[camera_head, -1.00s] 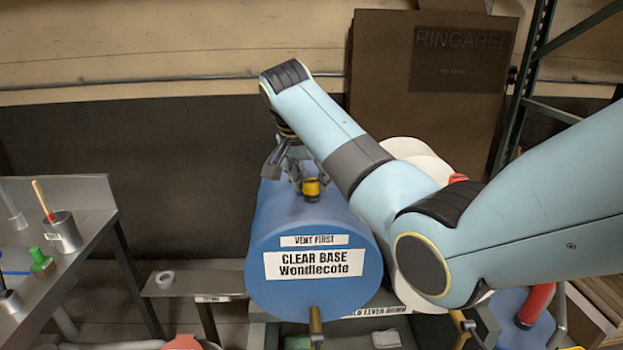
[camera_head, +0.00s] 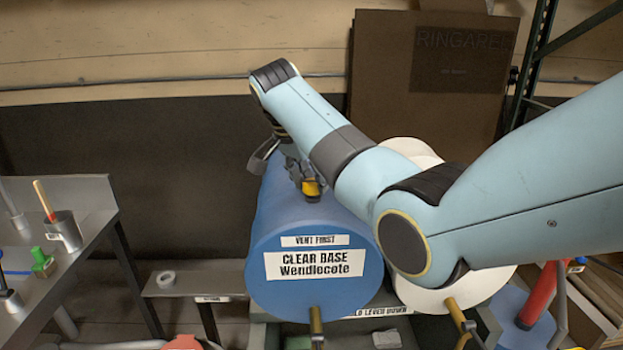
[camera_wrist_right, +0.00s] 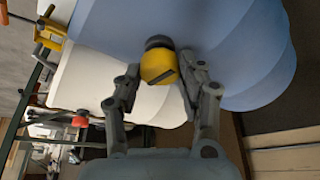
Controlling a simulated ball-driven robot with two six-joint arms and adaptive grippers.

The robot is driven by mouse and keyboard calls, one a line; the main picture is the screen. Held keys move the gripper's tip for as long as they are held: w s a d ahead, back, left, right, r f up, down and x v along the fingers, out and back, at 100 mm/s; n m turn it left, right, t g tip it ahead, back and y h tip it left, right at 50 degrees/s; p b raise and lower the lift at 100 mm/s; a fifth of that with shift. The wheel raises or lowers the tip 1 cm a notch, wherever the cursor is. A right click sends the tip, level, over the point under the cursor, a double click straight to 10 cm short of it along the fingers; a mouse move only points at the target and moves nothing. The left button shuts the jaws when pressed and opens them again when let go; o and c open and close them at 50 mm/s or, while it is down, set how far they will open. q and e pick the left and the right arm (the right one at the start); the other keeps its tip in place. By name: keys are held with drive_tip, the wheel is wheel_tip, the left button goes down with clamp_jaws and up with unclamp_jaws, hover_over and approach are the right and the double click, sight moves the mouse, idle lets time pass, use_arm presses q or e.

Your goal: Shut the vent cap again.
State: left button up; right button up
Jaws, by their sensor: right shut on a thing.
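The cap also shows in the right wrist view (camera_wrist_right: 158,66), between the fingers. My right gripper (camera_head: 302,178) reaches down from behind and is shut on the vent cap. I cannot tell whether the cap is fully seated. My left gripper is not in view.
A white drum (camera_head: 450,295) lies to the right of the blue one, partly behind my right arm. Brass taps (camera_head: 316,328) stick out below the drum faces. A grey bench (camera_head: 75,245) with small tools stands at the left. A brown box (camera_head: 430,85) stands behind.

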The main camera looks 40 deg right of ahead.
drive_tip(key=o, duration=1.1)
drive_tip(key=shift+r, duration=0.1)
drive_tip(key=v, duration=0.7)
drive_tip(key=shift+a+r, duration=0.1)
drive_tip(key=shift+a, duration=0.05)
